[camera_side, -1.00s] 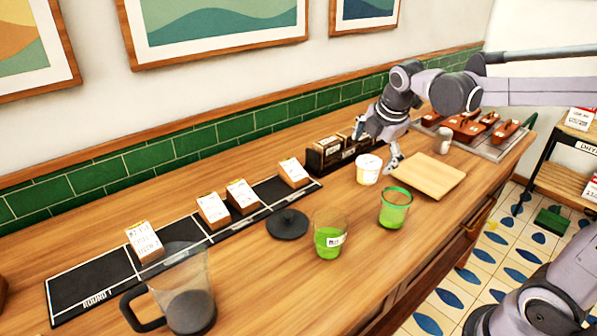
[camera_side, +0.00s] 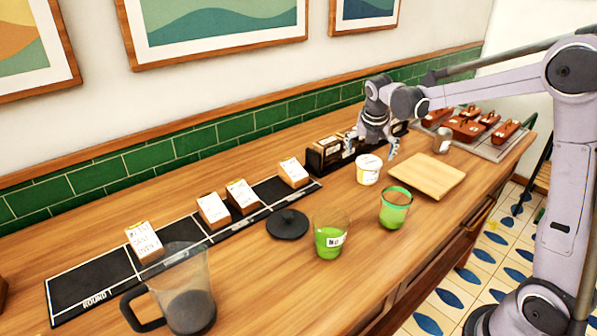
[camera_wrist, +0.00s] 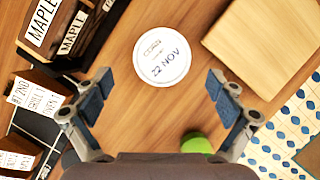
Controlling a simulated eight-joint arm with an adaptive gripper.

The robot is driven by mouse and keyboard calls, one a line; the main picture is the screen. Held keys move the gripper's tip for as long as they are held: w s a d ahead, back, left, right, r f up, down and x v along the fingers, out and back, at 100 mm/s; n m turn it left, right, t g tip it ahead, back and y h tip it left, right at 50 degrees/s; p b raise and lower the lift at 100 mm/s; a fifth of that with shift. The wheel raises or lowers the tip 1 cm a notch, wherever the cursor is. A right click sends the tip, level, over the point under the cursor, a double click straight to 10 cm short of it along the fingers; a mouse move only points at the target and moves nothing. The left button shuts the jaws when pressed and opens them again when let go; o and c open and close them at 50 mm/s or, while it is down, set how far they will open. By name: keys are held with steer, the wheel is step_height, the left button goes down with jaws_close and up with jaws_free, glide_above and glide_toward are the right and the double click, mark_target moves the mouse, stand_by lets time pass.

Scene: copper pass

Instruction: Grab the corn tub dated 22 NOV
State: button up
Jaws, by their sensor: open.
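The corn tub (camera_side: 368,170) is a small white round tub standing on the wooden counter. In the wrist view its lid (camera_wrist: 162,57) reads "22 NOV" in handwriting, under a smaller printed word too blurred to read surely. My gripper (camera_side: 376,150) is above and just behind the tub in the side view. In the wrist view my gripper (camera_wrist: 158,100) is open, its two blue-padded fingers wide apart, with nothing between them. The tub lies ahead of the fingertips, roughly centred between them and apart from both.
A wooden board (camera_side: 427,176) lies right of the tub. A dark box (camera_side: 325,153) with "MAPLE" labels stands to its left. Green-filled cups (camera_side: 394,208) (camera_side: 329,236), a black lid (camera_side: 288,224) and a pitcher (camera_side: 187,290) stand nearer. A metal cup (camera_side: 442,140) and tray (camera_side: 490,150) are beyond.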

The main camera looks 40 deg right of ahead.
mark_target(369, 161)
steer(key=shift+x, duration=2.8)
steer(key=shift+d+r, duration=0.1)
steer(key=c, duration=1.4)
